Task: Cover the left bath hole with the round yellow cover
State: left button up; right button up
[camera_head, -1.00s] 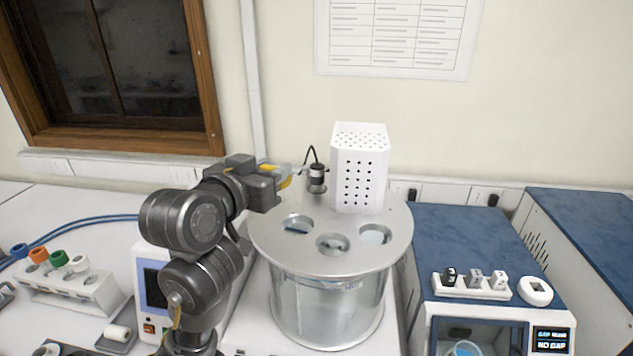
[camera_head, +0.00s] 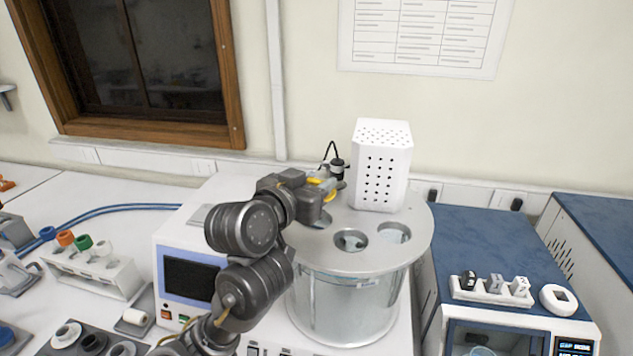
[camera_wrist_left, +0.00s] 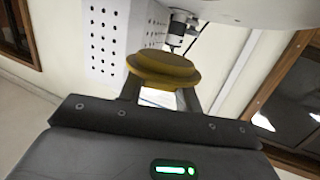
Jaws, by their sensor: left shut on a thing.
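My left gripper (camera_head: 324,188) is shut on the round yellow cover (camera_wrist_left: 163,66), which shows clearly between the fingers in the left wrist view. In the head view only bits of yellow show at the fingertips. The gripper is over the rear left of the bath's round metal lid (camera_head: 330,258). The left bath hole (camera_head: 320,221) lies just below and in front of the gripper and is partly hidden by it. I cannot tell the exact height of the cover above the lid. My right gripper is not in view.
The middle hole (camera_head: 351,241) and right hole (camera_head: 394,234) are open. A white perforated housing (camera_head: 381,165) and a small black-and-silver device (camera_head: 337,168) stand at the lid's back, close to the gripper. A blue-topped machine (camera_head: 490,245) stands to the right.

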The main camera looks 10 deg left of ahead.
pick_arm(q)
notch_tip(320, 180, down, 5)
jog(key=b, duration=0.4)
jog(key=shift+f, duration=0.1)
dwell(0.5)
jog(key=shift+f+b, duration=0.6)
jog(key=shift+b, duration=0.25)
dwell(0.7)
jog(key=o, duration=0.8)
jog(key=shift+c, duration=0.2)
jog(key=shift+s, duration=0.1)
